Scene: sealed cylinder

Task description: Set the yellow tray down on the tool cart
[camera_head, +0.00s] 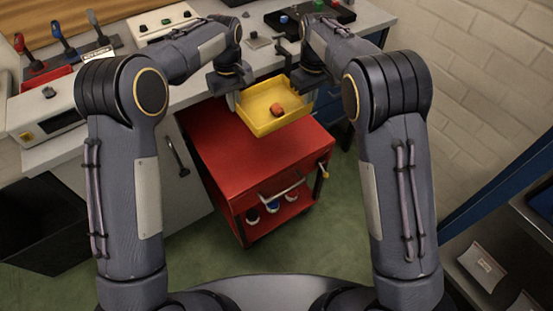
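The yellow tray (256,104) is at the upper middle of the head view, with a small orange-red object (277,110) in it. My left gripper (233,100) is at the tray's left wall and my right gripper (308,97) is at its right wall. Both appear shut on the tray, though the fingertips are small and partly hidden. The red tool cart (240,162) is below the tray, which overlaps the far part of its top in the picture. I cannot tell whether the tray touches the cart top.
The near part of the cart top is bare. A workbench (190,94) with tools and boxes runs behind and left of the cart. A blue-framed shelf (510,170) stands at the right. Green floor (340,200) is free around the cart's right side.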

